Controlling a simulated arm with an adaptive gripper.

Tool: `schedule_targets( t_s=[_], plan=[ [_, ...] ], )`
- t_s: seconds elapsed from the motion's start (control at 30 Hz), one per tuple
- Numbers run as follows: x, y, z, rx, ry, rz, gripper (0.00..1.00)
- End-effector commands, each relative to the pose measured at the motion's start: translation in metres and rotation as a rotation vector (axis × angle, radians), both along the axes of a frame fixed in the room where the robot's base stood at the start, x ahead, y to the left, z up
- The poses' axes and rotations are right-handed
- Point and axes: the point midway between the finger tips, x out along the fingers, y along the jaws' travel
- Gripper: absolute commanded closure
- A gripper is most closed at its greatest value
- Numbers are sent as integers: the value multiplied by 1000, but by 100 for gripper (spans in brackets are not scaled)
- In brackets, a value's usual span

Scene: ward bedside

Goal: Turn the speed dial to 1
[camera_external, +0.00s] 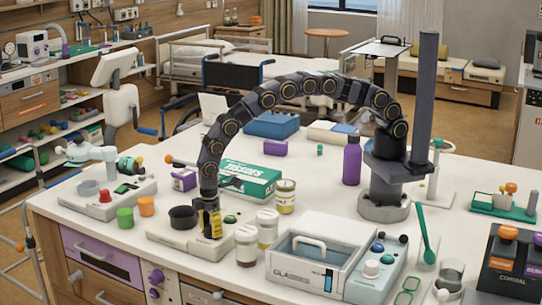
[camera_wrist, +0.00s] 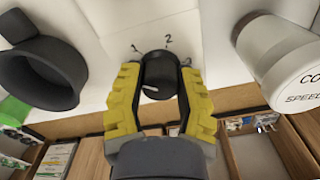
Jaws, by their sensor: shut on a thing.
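The black speed dial (camera_wrist: 158,70) is between my gripper's yellow fingers in the wrist view. A short white line shows on its lower face. A printed 2 is beyond the dial, with a fainter mark to its left that looks like a 1. My gripper (camera_wrist: 159,80) is shut on the dial, one finger on each side. In the external view my gripper (camera_external: 211,229) points down at the front of a white device (camera_external: 170,231) and hides the dial. The device carries a black cup (camera_external: 183,217), which also shows in the wrist view (camera_wrist: 45,62).
White-lidded jars (camera_external: 246,245) stand close to the right of my gripper; one fills the wrist view's right side (camera_wrist: 285,62). A tissue box (camera_external: 247,181) is behind. The counter's front edge is close by.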

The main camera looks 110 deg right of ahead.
Motion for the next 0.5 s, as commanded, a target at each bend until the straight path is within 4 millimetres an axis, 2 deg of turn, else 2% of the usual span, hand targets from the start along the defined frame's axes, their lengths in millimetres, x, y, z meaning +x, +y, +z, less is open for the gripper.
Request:
schedule_targets(
  t_s=[0.2,0.5],
  plan=[
    [-1,-1,-2,-2,5,-177,99],
    [-2,-1,-2,-3,5,-336,99]
  ],
)
